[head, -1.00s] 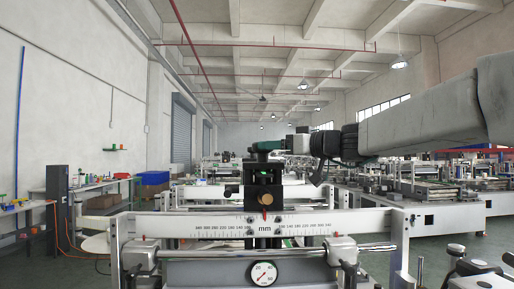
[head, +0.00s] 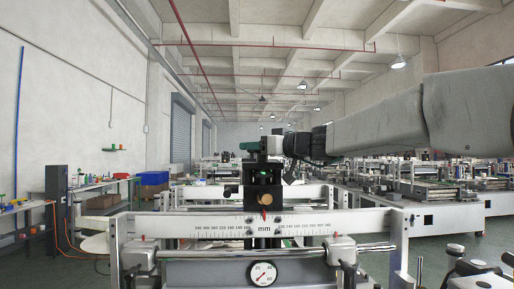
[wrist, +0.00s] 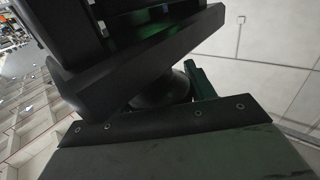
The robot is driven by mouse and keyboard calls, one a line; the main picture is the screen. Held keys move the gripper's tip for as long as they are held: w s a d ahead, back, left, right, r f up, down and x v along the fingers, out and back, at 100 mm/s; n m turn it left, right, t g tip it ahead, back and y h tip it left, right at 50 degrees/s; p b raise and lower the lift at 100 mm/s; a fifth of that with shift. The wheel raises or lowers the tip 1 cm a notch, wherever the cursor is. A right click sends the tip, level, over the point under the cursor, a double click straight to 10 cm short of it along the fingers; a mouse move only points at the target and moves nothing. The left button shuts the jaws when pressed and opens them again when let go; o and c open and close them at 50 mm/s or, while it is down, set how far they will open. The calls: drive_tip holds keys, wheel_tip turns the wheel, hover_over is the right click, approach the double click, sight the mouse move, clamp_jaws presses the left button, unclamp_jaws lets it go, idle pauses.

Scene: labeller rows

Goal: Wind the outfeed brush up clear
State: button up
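A black slide column (head: 262,186) stands upright behind a white millimetre scale (head: 225,227), with a red pointer (head: 264,213) in front. A green part (head: 253,147), which looks like a crank arm, lies across its top. Below the scale are a grey housing (head: 205,273) and a round dial (head: 262,274); the brush itself cannot be made out. My gripper (head: 286,146) is at the column top, against or close to the green part; its fingers are not distinct. In the wrist view a black block (wrist: 130,65) and a green piece (wrist: 203,84) fill the close foreground, hiding the grip.
A clamp (head: 341,250) sits on the rail at right, another (head: 139,255) at left. My arm crosses from the right above the machine. More machines (head: 440,185) stand behind at right, a workbench (head: 100,187) at left.

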drive_tip(key=shift+n+g+y, duration=0.3)
drive_tip(key=shift+s+n+g+y, duration=0.1)
drive_tip(key=shift+n+g+y, duration=0.75)
drive_tip(key=shift+g, duration=0.35)
drive_tip(key=n+g, duration=0.1)
drive_tip(key=g, duration=0.1)
drive_tip(key=n+g+y, duration=0.1)
drive_tip(key=n+g, duration=0.1)
drive_tip(key=n+g+y, duration=0.1)
drive_tip(key=g, duration=0.1)
drive_tip(key=shift+s+a+f+n+g, duration=0.1)
drive_tip(key=shift+s+a+n+g, duration=0.1)
drive_tip(key=shift+s+n+g, duration=0.15)
drive_tip(key=n+g, duration=0.1)
drive_tip(key=g, duration=0.1)
drive_tip(key=n+g, duration=0.2)
drive_tip(key=g, duration=0.1)
drive_tip(key=s+n+g, duration=0.1)
drive_tip(key=n+g, duration=0.1)
drive_tip(key=g, duration=0.1)
drive_tip(key=shift+g+h, duration=0.25)
drive_tip(key=shift+h, duration=0.1)
drive_tip(key=shift+n+g, duration=0.3)
drive_tip(key=shift+n, duration=0.1)
drive_tip(key=o, duration=0.9)
drive_tip(key=shift+o, duration=0.2)
